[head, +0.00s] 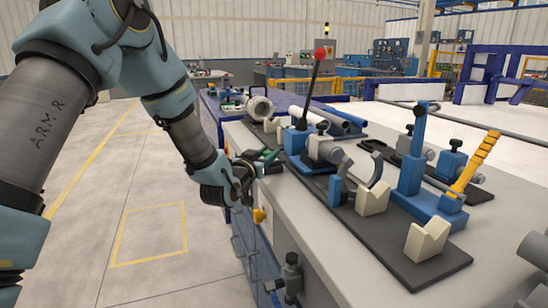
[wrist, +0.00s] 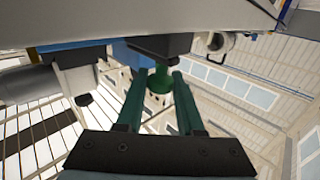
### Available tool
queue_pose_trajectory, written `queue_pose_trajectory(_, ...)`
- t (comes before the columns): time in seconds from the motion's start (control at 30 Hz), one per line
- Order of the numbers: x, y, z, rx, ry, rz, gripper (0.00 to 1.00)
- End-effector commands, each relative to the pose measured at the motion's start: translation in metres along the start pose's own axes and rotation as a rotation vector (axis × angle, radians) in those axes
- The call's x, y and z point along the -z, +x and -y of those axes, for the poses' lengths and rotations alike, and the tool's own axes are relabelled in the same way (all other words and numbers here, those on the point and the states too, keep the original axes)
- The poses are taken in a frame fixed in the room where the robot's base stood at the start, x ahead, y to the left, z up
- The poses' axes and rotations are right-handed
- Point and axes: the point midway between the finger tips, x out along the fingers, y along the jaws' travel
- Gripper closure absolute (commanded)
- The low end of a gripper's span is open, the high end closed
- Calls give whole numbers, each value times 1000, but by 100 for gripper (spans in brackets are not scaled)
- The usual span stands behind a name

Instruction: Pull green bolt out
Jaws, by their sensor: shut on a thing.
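The green bolt (wrist: 160,81) shows in the wrist view between my gripper's two green fingers, just below a dark block (wrist: 160,46). My gripper (wrist: 159,75) is shut on the bolt, one finger on each side of it. How far the bolt's shaft sits in the block is hidden. In the head view my gripper (head: 262,158) is at the left edge of the grey workbench, with its green fingers pointing right toward the fixture. The bolt itself cannot be told apart from the fingers there.
The grey bench (head: 285,207) carries a black fixture plate (head: 385,240) with cream V-blocks (head: 427,240), a blue post (head: 415,150) and a yellow-handled clamp (head: 476,160). A red-knobbed lever (head: 314,85) rises close right of my gripper. Open floor (head: 150,200) lies left.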

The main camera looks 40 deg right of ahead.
Motion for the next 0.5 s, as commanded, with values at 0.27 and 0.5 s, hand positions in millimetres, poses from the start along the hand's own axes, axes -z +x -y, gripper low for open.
queue_pose_trajectory(0.27, -2, -2, 4, 8, 1, 7, 54)
queue_pose_trajectory(0.5, -2, -2, 3, 6, 1, 6, 33)
